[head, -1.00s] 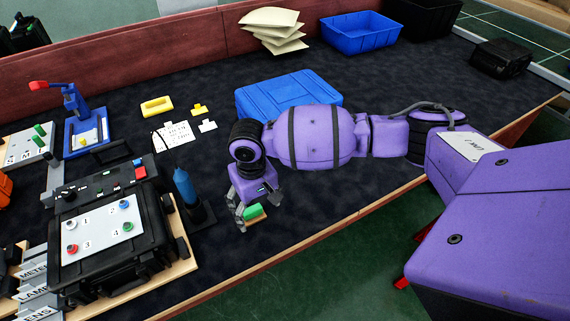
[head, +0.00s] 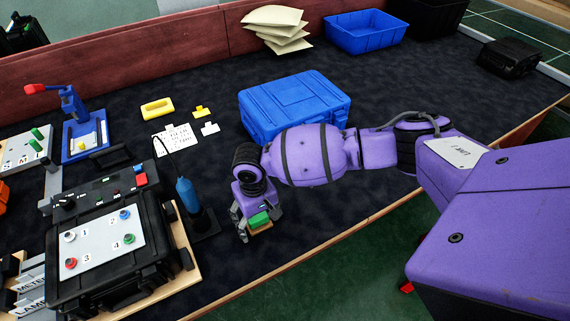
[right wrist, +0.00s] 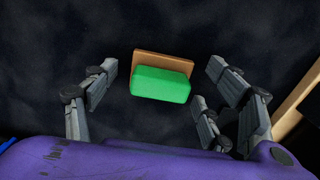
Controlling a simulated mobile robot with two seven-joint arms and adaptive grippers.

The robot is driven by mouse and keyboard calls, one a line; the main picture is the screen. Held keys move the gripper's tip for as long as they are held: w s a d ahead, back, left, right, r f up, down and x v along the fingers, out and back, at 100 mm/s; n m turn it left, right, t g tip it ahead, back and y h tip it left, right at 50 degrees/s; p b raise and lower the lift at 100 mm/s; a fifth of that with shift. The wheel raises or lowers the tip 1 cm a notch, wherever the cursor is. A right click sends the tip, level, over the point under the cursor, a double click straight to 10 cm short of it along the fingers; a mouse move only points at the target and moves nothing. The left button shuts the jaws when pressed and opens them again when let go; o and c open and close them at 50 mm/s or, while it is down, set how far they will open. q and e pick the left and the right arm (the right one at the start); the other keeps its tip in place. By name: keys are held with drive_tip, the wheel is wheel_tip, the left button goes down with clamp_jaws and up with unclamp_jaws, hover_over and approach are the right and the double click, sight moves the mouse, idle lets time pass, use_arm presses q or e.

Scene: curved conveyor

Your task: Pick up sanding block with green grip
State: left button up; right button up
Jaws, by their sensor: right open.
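The sanding block (head: 259,221) has a bright green grip on a tan base and lies on the dark table mat near the front edge. It also shows in the right wrist view (right wrist: 161,82), between the spread fingers. My right gripper (head: 256,226) is over the block, pointing down, with its fingers apart on both sides of it. In the right wrist view the right gripper (right wrist: 160,88) is open, and gaps show between the fingers and the block. My left gripper is not in view.
A blue cylindrical tool (head: 186,191) in a black holder stands just left of the block. A black control box (head: 100,245) is farther left. A blue case (head: 294,104) lies behind my arm. The wooden table edge (head: 345,225) runs close in front.

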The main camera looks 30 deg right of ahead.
sight(257, 216)
drive_tip(key=shift+w+r, duration=0.1)
drive_tip(key=shift+r, duration=0.05)
drive_tip(key=c, duration=1.3)
drive_tip(key=shift+w, duration=0.1)
drive_tip(key=shift+a+r, duration=0.1)
drive_tip(key=shift+r, duration=0.35)
wheel_tip(257, 216, up, 2)
drive_tip(key=shift+r, duration=0.2)
drive_tip(key=s+a+r+p, duration=0.1)
drive_tip(key=s+a+r, duration=0.3)
drive_tip(key=s+r, duration=0.1)
drive_tip(key=s+a+r+p, duration=0.1)
drive_tip(key=s+a+r, duration=0.3)
drive_tip(key=s+a, duration=0.1)
drive_tip(key=shift+s+a+r, duration=0.15)
drive_tip(key=shift+a+r, duration=0.15)
drive_tip(key=shift+r, duration=0.05)
